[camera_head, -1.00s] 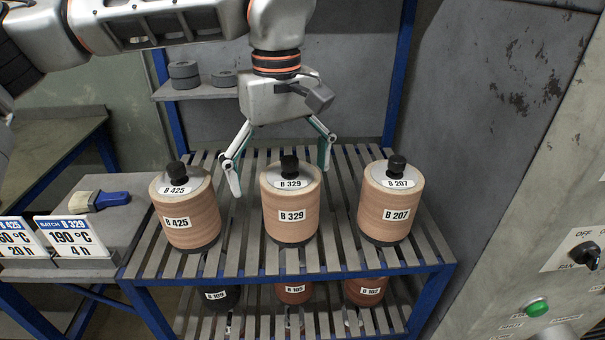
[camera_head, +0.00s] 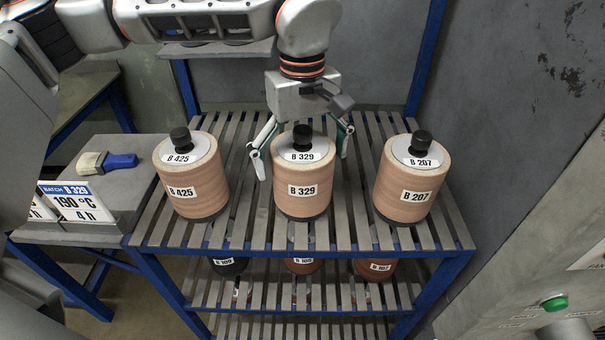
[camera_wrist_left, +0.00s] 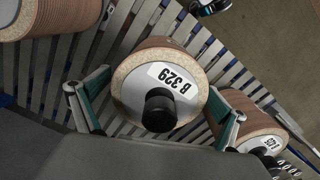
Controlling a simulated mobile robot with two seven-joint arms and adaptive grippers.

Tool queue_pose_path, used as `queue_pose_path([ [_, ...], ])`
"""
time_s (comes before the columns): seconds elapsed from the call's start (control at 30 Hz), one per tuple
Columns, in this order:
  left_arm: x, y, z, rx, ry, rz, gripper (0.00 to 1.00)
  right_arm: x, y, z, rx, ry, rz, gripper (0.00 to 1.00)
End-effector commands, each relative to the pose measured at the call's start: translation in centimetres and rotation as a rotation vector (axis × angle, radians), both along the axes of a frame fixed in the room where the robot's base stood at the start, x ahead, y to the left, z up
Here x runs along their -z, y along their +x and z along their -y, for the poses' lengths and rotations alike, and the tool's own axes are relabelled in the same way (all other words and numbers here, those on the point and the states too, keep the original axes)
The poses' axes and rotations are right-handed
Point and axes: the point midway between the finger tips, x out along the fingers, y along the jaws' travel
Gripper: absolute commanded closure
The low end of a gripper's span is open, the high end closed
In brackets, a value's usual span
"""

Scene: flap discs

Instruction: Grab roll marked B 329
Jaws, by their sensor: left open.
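The roll marked B 329 (camera_head: 302,207) stands upright in the middle of the slatted shelf, a tan cylinder with a grey top and black knob. My left gripper (camera_head: 300,157) is open behind it, its fingers spread to either side of the roll. In the left wrist view the roll B 329 (camera_wrist_left: 160,75) lies between the two open fingers (camera_wrist_left: 155,108), with a gap visible on the left side. Whether either finger touches it I cannot tell. My right gripper is not in view.
Roll B 425 (camera_head: 192,195) stands to the left and roll B 207 (camera_head: 406,190) to the right on the same shelf (camera_head: 340,235). Darker rolls sit on the shelf below. A side table (camera_head: 125,195) at left holds a brush (camera_head: 108,162) and a batch sign (camera_head: 75,203).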

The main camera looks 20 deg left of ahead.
Motion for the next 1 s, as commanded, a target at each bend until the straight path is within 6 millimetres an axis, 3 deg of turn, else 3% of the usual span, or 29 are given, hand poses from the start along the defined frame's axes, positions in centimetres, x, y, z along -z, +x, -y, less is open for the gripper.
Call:
queue_pose_path([
  [0.27, 0.3, 0.0, 0.0, 0.001, 0.000, 0.001, 0.04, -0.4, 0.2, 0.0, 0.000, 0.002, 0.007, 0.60],
  [0.53, 0.2, 0.0, 0.0, 0.001, 0.000, 0.000, 0.74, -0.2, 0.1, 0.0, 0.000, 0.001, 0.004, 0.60],
  [0.83, -0.2, 0.1, 0.1, 0.000, -0.003, 0.005, 0.77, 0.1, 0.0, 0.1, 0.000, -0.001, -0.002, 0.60],
  [1.0, -1.7, 0.1, 0.1, 0.000, -0.003, 0.008, 0.77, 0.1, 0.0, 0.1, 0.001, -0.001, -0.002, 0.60],
])
